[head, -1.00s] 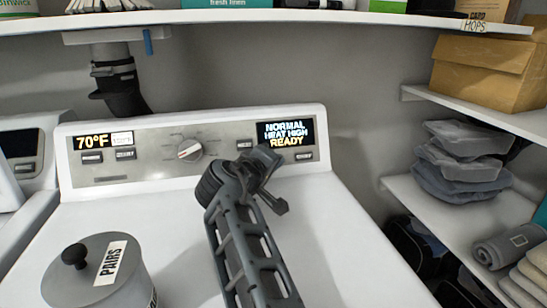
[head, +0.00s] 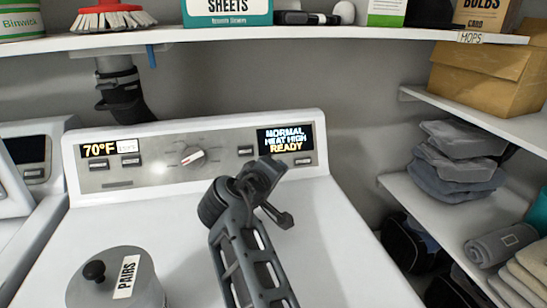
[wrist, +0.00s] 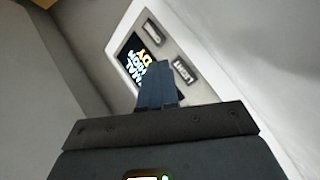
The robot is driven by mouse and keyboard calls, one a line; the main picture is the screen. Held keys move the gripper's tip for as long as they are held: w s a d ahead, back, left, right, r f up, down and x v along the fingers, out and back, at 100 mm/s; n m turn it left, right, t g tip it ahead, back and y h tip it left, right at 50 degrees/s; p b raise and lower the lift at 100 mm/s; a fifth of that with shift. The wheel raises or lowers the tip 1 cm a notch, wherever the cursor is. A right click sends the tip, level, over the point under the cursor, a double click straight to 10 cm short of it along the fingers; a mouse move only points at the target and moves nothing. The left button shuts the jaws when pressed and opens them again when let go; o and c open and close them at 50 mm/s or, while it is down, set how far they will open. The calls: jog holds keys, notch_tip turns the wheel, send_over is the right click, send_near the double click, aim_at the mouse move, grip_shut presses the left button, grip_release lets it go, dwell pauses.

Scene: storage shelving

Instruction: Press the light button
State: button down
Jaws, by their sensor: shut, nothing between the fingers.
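The light button (wrist: 184,70) is a small dark button on the grey control panel (head: 215,161) of a white appliance. In the wrist view it lies just right of my fingertips, below the lit display (wrist: 138,60); whether they touch is not clear. In the head view my gripper (head: 264,172) covers part of the panel below the display (head: 286,139), and the light button cannot be made out there. My gripper is shut and empty, its two fingers (wrist: 157,85) together and pointing toward the panel.
A dial (head: 192,156) and other buttons sit further left on the panel. A lidded "PAIRS" canister (head: 112,280) stands on the appliance top. A shelf (head: 250,27) runs above. Side shelves at right hold folded cloths (head: 455,165) and a cardboard box (head: 488,78).

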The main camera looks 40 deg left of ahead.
jog(key=shift+s+d+r+p, duration=0.35)
jog(key=shift+s+d+p, duration=0.15)
jog(key=shift+d+p, duration=0.1)
dwell(0.5)
